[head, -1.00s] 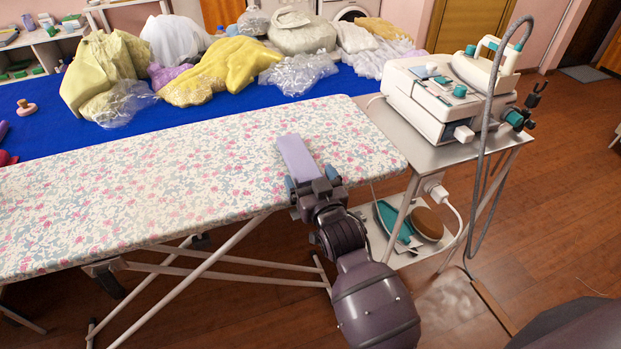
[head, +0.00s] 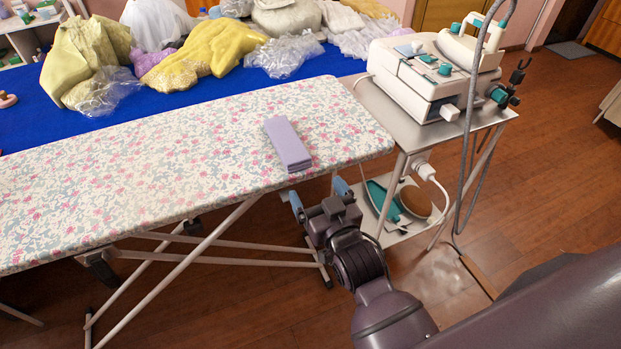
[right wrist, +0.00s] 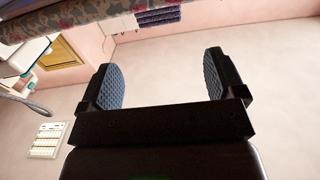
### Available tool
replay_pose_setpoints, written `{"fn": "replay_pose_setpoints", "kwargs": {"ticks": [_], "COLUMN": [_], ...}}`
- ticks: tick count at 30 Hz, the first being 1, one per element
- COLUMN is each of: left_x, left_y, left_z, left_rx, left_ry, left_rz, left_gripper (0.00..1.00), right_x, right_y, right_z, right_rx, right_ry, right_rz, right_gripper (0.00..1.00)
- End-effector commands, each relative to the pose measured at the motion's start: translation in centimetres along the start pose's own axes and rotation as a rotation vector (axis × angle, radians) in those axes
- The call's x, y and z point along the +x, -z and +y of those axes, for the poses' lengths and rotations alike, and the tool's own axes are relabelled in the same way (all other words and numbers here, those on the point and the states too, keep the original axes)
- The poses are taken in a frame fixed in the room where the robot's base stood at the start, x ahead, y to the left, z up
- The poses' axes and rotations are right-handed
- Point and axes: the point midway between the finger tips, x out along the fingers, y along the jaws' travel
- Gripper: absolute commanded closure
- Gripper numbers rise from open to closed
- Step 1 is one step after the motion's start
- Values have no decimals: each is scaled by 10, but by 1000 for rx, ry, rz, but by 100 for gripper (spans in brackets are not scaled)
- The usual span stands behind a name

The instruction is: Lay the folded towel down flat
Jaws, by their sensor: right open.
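The folded towel (head: 287,143) is a narrow lilac bundle. It lies flat on the floral ironing board (head: 200,160), near the board's right end and close to its front edge. Its layered end also shows at the top of the right wrist view (right wrist: 158,18), sticking out slightly past the board's patterned edge (right wrist: 70,14). My right gripper (head: 318,194) is just in front of the board, apart from the towel. Its two blue-padded fingers are spread with nothing between them, as the right wrist view (right wrist: 165,80) also shows. My left gripper is not in view.
A metal side table (head: 410,127) with a white steam iron unit (head: 425,80) stands at the board's right end, a grey hose hanging beside it. Bagged garments, including a yellow one (head: 203,55), lie on the blue table (head: 120,112) behind. The board's left part is clear.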

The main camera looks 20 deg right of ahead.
Motion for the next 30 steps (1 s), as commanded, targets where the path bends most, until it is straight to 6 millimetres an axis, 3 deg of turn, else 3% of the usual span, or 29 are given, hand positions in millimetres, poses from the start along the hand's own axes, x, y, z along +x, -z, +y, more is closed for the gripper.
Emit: {"fn": "replay_pose_setpoints", "kwargs": {"ticks": [8,11,16,21,24,30], "left_x": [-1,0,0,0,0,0], "left_y": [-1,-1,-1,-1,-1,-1], "left_z": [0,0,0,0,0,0], "left_rx": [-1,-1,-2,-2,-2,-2], "left_ry": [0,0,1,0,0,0], "left_rz": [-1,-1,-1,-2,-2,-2], "left_gripper": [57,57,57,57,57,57], "right_x": [-20,-39,-99,-154,-171,-174], "right_y": [-7,-39,-117,-167,-179,-182], "right_z": [3,17,56,86,94,96], "right_rx": [-5,-22,-59,-80,-85,-85], "right_ry": [-1,-3,-8,-13,-14,-14], "right_rz": [-20,-108,-355,-541,-592,-604], "right_gripper": [11,11,11,11,11,11]}}
